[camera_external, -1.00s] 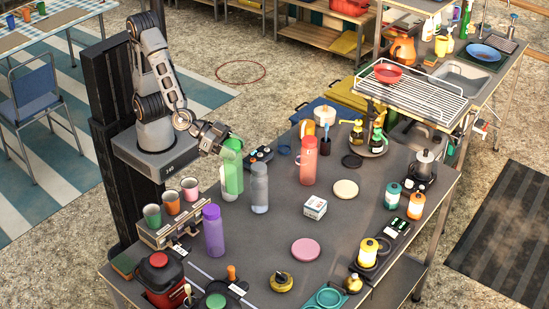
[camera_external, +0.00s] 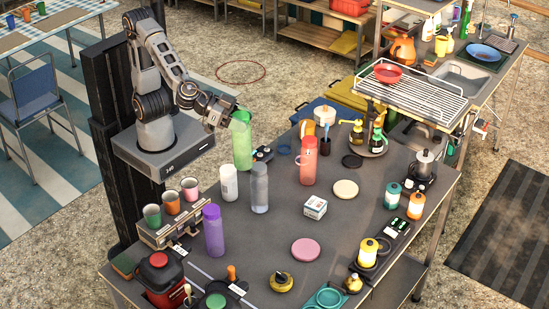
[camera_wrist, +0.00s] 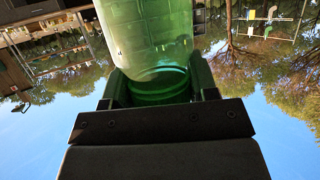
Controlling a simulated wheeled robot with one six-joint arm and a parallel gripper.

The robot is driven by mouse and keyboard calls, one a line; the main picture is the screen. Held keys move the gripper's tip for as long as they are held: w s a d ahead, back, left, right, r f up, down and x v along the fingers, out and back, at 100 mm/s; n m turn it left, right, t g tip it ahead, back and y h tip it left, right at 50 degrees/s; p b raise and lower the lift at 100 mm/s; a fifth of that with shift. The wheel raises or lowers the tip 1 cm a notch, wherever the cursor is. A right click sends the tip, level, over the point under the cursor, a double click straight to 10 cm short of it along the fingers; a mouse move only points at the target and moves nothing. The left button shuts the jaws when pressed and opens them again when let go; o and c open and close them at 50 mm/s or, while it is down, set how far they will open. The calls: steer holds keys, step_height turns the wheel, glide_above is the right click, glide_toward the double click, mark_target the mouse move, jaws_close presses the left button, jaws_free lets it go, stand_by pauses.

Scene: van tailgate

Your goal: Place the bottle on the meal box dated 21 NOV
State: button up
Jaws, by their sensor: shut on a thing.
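My gripper (camera_external: 231,117) is shut on a translucent green bottle (camera_external: 241,143), near its top. The bottle is about upright in the external view and appears to be held above the far left part of the table. In the wrist view the green bottle (camera_wrist: 150,40) fills the space between the fingers. A small white box with printing (camera_external: 315,207) lies mid-table, to the right of and nearer than the bottle. Its date is too small to read, so I cannot tell if it is the meal box dated 21 NOV.
A pink disc (camera_external: 305,250) and a cream disc (camera_external: 345,189) lie on the table (camera_external: 270,235).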

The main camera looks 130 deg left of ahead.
steer(key=w+a+f+n+g+y, duration=0.2)
steer(key=w+a+n+g+y, duration=0.4)
steer(key=w+a, duration=1.05)
step_height(320, 180, down, 15)
steer(key=shift+w+d+n+t, duration=0.25)
steer(key=shift+w+n+t, duration=0.05)
steer(key=shift+w+n, duration=0.1)
steer(key=o, duration=1.4)
steer(key=shift+c, duration=0.2)
